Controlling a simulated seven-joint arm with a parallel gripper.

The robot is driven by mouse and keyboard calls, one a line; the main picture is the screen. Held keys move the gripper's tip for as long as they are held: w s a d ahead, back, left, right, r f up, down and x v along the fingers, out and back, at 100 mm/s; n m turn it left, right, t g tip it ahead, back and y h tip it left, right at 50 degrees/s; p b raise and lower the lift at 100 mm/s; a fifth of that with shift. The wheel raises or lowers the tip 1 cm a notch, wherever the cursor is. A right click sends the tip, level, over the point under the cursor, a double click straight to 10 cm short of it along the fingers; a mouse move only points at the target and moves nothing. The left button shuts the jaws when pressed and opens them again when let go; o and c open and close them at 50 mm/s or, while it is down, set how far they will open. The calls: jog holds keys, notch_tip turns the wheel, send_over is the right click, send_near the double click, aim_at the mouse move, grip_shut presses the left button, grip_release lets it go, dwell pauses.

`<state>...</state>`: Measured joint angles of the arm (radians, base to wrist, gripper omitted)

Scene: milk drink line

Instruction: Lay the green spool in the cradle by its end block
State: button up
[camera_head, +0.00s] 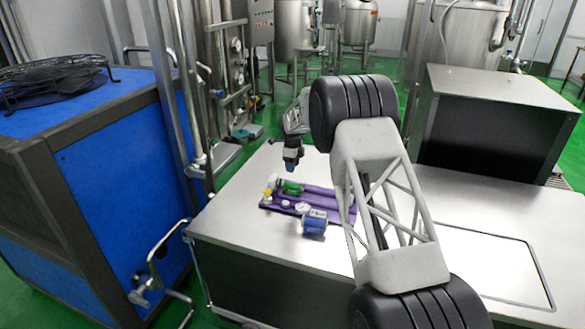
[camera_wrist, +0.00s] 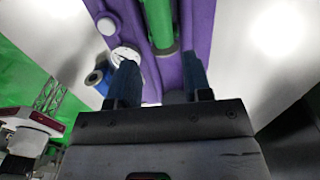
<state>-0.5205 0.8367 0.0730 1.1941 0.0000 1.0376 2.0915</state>
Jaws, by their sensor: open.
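The green spool (camera_head: 291,187) lies lengthwise on the purple cradle (camera_head: 343,211) on the steel table, near the cradle's left end. A pale block (camera_head: 272,180) is at the spool's left end. In the wrist view, the spool (camera_wrist: 158,20) appears to sit in a channel of the purple cradle (camera_wrist: 200,25). My gripper (camera_head: 291,167) is above the spool in the head view. In the wrist view my gripper (camera_wrist: 160,63) is open, with blue fingertips apart and nothing between them. The spool is beyond the fingertips. Its exact seating against the end block cannot be seen.
A white round gauge (camera_head: 302,208) and a blue cylinder (camera_head: 315,221) are at the cradle's front side. A yellow knob (camera_head: 267,192) is at its left end. A dark-fronted steel box (camera_head: 490,120) stands at the back right. The table's front right is clear.

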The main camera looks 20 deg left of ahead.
dwell(0.8)
jog(key=s+d+r+n, duration=0.2)
jog(key=s+d+r, duration=0.3)
jog(key=d+r, duration=0.35)
jog(key=s+d+r+n+t, duration=0.15)
jog(key=s+d+r, duration=0.25)
jog(key=d+r, duration=0.45)
jog(key=s+d+r+n+g, duration=0.1)
jog(key=s+d+r+n, duration=0.3)
jog(key=d+r, duration=0.5)
jog(key=s+d+r+n+t, duration=0.15)
jog(key=s+d+r, duration=0.25)
jog(key=s+d, duration=0.5)
jog(key=s+d+r+n, duration=0.25)
jog(key=s+d, duration=0.45)
jog(key=s, duration=0.4)
jog(key=s+d+f+n, duration=0.1)
jog(key=s+d, duration=0.3)
jog(key=s, duration=0.7)
jog(key=s+d+f+n, duration=0.2)
jog(key=s+d, duration=0.3)
jog(key=s, duration=0.6)
jog(key=s+d+f+n, duration=0.2)
jog(key=s+d+n, duration=0.1)
jog(key=s, duration=0.8)
jog(key=shift+s+d+f+t, duration=0.15)
jog(key=shift+s+d+t, duration=0.2)
jog(key=shift+d, duration=0.45)
